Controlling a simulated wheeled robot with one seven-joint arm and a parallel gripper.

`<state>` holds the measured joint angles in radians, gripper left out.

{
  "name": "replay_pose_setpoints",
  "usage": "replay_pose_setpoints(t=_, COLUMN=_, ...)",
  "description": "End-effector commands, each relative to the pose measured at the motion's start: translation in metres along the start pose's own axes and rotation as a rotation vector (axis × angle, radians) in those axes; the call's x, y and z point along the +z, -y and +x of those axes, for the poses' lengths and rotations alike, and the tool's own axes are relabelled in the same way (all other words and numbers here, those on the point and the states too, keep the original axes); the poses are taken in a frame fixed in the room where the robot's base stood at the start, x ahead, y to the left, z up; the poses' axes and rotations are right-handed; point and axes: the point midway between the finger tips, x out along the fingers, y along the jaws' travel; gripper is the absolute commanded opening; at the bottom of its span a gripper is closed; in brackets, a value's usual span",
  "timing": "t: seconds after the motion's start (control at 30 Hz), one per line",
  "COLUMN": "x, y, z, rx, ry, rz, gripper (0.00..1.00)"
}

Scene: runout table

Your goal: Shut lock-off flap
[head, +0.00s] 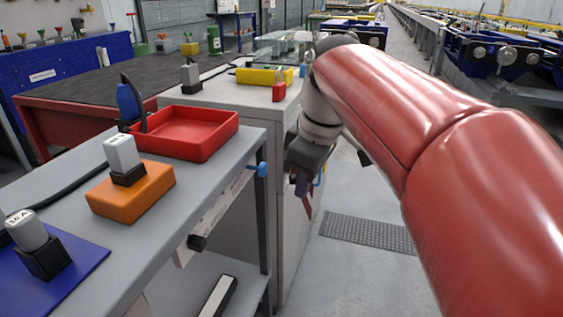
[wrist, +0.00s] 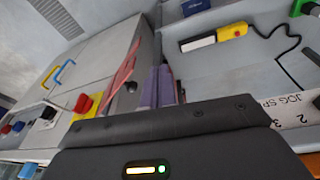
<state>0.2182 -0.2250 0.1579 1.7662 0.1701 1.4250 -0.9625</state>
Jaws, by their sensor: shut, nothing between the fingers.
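A thin red flap (wrist: 122,76), which looks like the lock-off flap, stands out from the face of the grey cabinet (wrist: 98,62) in the wrist view, so it appears open. A little of its red also shows below my gripper in the head view (head: 307,204). My gripper (wrist: 160,88) has its purple fingers together and empty, just right of the flap. In the head view my gripper (head: 301,184) hangs low beside the cabinet's side. I cannot tell whether the fingers touch the flap. Its hinge is partly hidden.
The grey bench (head: 195,190) at left carries a red tray (head: 190,150) and an orange block (head: 130,205). Blue and yellow handles (wrist: 64,72) stick out of the cabinet. The floor right of it is clear.

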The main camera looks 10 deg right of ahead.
Motion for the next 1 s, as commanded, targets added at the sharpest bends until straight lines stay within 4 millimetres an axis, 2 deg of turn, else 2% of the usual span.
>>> replay_pose_setpoints(t=0.03, x=-0.012, y=-0.016, z=-0.011, rx=-0.043, ry=-0.003, rz=-0.091, gripper=0.0)
replay_pose_setpoints(t=0.2, x=-0.039, y=-0.053, z=-0.037, rx=-0.176, ry=-0.058, rz=-0.435, gripper=0.0)
replay_pose_setpoints(t=0.33, x=-0.047, y=-0.072, z=-0.049, rx=-0.235, ry=-0.111, rz=-0.615, gripper=0.0)
replay_pose_setpoints(t=0.47, x=-0.049, y=-0.078, z=-0.051, rx=-0.258, ry=-0.137, rz=-0.693, gripper=0.0)
replay_pose_setpoints(t=0.67, x=-0.049, y=-0.071, z=-0.029, rx=-0.26, ry=-0.139, rz=-0.704, gripper=0.0)
replay_pose_setpoints(t=1.0, x=-0.052, y=-0.054, z=0.028, rx=-0.26, ry=-0.138, rz=-0.702, gripper=0.0)
